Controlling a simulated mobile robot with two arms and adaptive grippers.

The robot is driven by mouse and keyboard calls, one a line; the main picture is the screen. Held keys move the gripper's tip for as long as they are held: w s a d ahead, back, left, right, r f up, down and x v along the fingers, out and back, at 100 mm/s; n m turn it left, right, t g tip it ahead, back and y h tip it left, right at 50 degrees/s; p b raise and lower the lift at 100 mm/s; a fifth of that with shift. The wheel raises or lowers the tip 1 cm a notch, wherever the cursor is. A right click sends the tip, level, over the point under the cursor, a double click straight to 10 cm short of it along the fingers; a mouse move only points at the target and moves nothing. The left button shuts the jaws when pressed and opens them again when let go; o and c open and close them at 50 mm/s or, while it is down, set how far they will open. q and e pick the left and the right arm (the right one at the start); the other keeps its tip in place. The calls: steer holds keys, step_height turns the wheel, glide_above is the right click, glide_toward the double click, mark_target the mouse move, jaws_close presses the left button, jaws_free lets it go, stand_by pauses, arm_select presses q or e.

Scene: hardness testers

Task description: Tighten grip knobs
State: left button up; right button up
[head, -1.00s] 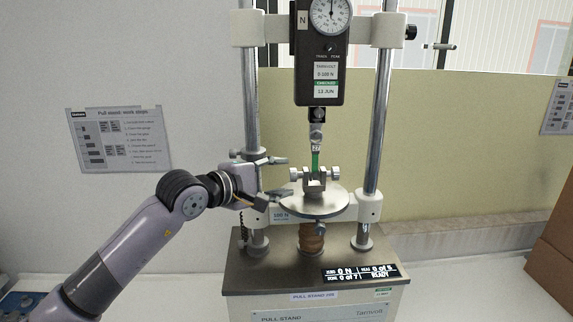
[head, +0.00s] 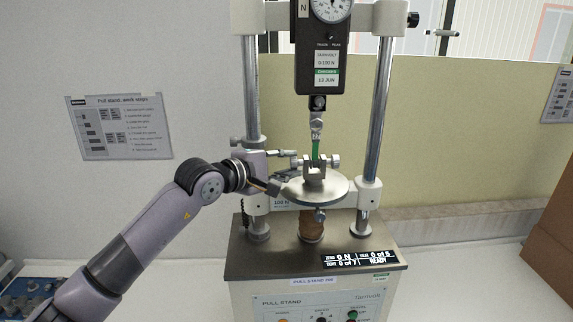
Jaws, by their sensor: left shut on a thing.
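The lower grip (head: 316,172) stands on the round metal plate (head: 330,191) of the pull stand. Its right grip knob (head: 335,161) is in plain view. The left grip knob (head: 296,163) is partly hidden by my left gripper (head: 291,165), which reaches in from the left just above the plate. The jaws are shut on the left knob. A green strip (head: 315,150) runs upright from the lower grip to the upper hook (head: 316,125) under the force gauge (head: 322,60). My right gripper is not in view.
Two chrome columns (head: 383,90) flank the plate. The stand's base (head: 240,262) carries a display (head: 360,259) reading 0 N and READY. A work-steps sheet (head: 119,127) is on the left wall. A cardboard box (head: 550,235) is at the right, a blue item (head: 25,300) at lower left.

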arm_select(q)
jaws_close()
steer(key=shift+n+g+b, duration=0.3)
steer(key=shift+g, duration=0.2)
steer(key=o, duration=0.7)
jaws_free()
steer(key=v, duration=1.2)
steer(key=shift+r, duration=0.1)
